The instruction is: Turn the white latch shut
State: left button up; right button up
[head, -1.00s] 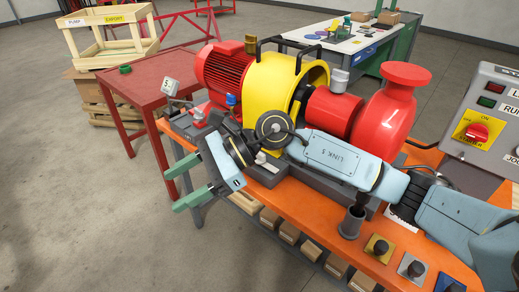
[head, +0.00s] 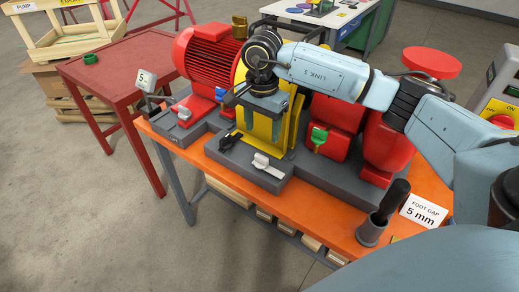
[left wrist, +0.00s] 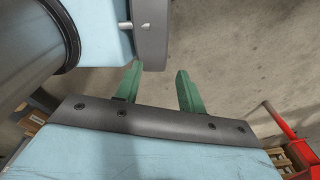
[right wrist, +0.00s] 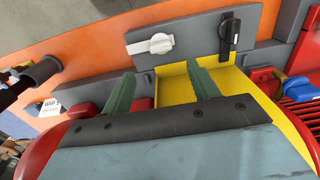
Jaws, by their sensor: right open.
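The white latch (head: 262,161) sits on a grey block at the front of the pump skid. It also shows in the right wrist view (right wrist: 156,43), its handle lying along its grey plate. My right gripper (head: 263,122) points down just behind the latch, in front of the yellow guard. Its green fingers (right wrist: 162,88) are apart with nothing between them, and the latch lies beyond their tips, not touched. My left gripper (left wrist: 155,85) is open and empty over the floor, and is not seen in the head view.
A black latch (right wrist: 229,35) sits beside the white one. A green lever (head: 319,138) is to its right on the red housing. A dark upright handle in a cup (head: 372,232) and a foot gap sign (head: 423,211) stand at right. The orange bench edge (head: 290,210) is clear in front.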

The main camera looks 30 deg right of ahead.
aim_at(262, 156)
notch_tip(262, 156, down, 4)
notch_tip(262, 156, down, 5)
jog(key=shift+r, duration=0.1)
jog(key=shift+f, duration=0.25)
jog(key=shift+c, duration=0.4)
jog(key=c, duration=1.2)
pick_arm(q)
jog(key=shift+w+r, duration=0.1)
jog(key=shift+w, duration=0.4)
pick_arm(e)
grip_shut()
